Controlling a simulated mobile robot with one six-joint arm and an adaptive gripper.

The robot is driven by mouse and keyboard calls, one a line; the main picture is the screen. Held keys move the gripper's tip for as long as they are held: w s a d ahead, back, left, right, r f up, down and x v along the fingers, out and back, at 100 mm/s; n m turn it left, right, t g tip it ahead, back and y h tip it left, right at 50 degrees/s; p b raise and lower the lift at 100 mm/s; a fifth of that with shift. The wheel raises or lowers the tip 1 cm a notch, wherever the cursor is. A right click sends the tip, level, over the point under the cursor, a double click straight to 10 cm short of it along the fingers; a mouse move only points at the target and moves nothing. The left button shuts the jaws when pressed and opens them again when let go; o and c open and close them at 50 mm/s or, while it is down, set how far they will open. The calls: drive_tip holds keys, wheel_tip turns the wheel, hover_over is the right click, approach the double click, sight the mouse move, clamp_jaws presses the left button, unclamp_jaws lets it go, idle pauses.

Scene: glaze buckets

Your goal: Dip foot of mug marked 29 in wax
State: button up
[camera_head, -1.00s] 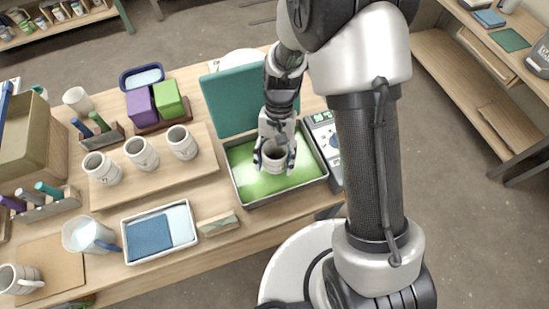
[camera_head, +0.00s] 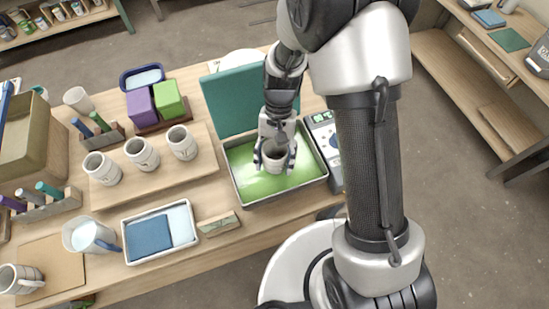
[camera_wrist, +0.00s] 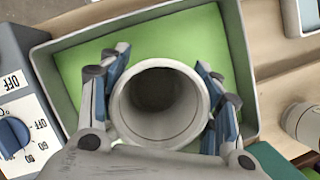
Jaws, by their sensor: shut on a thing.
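A whitish mug (camera_head: 274,158) is held upright between the fingers of my gripper (camera_head: 275,155), over the open tray of green wax (camera_head: 248,184). In the wrist view I look down into the mug's round mouth (camera_wrist: 160,103), with a blue-padded finger on either side. The mug's foot and any number on it are hidden, and I cannot tell whether the foot touches the wax. The tray's teal lid (camera_head: 232,100) stands open at the back.
A control unit with a blue dial (camera_wrist: 14,136) stands right beside the wax tray in the head view. Three mugs (camera_head: 142,153) stand on a wooden board at the left. A white tray with blue sponges (camera_head: 150,237) and a small wooden block (camera_head: 218,223) lie in front.

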sight(274, 161)
wheel_tip(274, 161, up, 7)
drive_tip(key=p, duration=0.6)
drive_tip(key=shift+r, duration=0.2)
